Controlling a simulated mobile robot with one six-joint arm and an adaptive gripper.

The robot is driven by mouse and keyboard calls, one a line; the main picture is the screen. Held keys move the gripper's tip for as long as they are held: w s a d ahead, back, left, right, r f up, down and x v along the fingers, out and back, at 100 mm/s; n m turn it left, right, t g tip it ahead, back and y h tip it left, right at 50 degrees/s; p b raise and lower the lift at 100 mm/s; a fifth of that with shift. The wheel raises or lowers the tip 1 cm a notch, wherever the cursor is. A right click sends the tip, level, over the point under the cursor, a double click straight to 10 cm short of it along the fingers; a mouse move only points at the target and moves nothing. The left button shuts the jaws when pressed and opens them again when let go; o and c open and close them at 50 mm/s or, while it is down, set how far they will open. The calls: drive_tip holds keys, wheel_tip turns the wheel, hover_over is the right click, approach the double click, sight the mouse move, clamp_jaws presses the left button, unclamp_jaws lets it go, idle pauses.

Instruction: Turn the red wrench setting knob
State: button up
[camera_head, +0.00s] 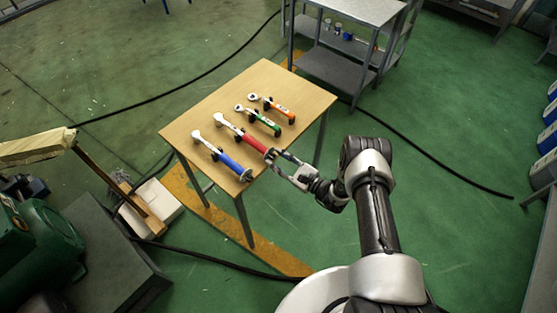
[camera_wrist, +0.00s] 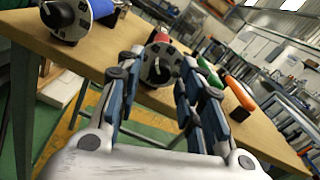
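The red wrench (camera_head: 248,140) lies on the wooden table, its silver head to the upper left and its handle end toward my gripper (camera_head: 282,161). In the wrist view its round grey setting knob (camera_wrist: 158,65) with dark markings faces me, with a bit of red handle (camera_wrist: 161,38) behind it. My gripper (camera_wrist: 157,70) is open, with one finger to each side of the knob in that view. A gap shows between the fingers. I cannot tell whether the fingertips reach around the knob or stop just short of it.
The blue wrench (camera_head: 229,161) lies to the left, its knob (camera_wrist: 68,20) close to the left finger's side. The green wrench (camera_head: 265,122) and orange wrench (camera_head: 279,108) lie on the other side. The table edge (camera_wrist: 140,96) runs beneath the knobs. A metal shelf (camera_head: 335,68) stands behind.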

clamp_jaws()
drive_tip(key=shift+m+b, duration=0.3)
drive_tip(key=shift+b, duration=0.15)
drive_tip(key=shift+f+m+b, duration=0.15)
drive_tip(key=shift+m+b, duration=0.75)
drive_tip(key=shift+m, duration=0.1)
drive_tip(key=m+b, duration=0.2)
drive_tip(key=m, duration=0.1)
drive_tip(key=shift+m+b, duration=0.3)
drive_tip(key=shift+m, duration=0.1)
drive_tip(key=m+b, duration=0.2)
drive_tip(key=m, duration=0.3)
drive_tip(key=shift+m+b, duration=0.3)
drive_tip(key=shift+b, duration=0.1)
drive_tip(key=m+b, duration=0.1)
drive_tip(key=m, duration=0.4)
drive_tip(key=shift+m+t+b, duration=0.3)
drive_tip(key=shift+m+t, duration=0.1)
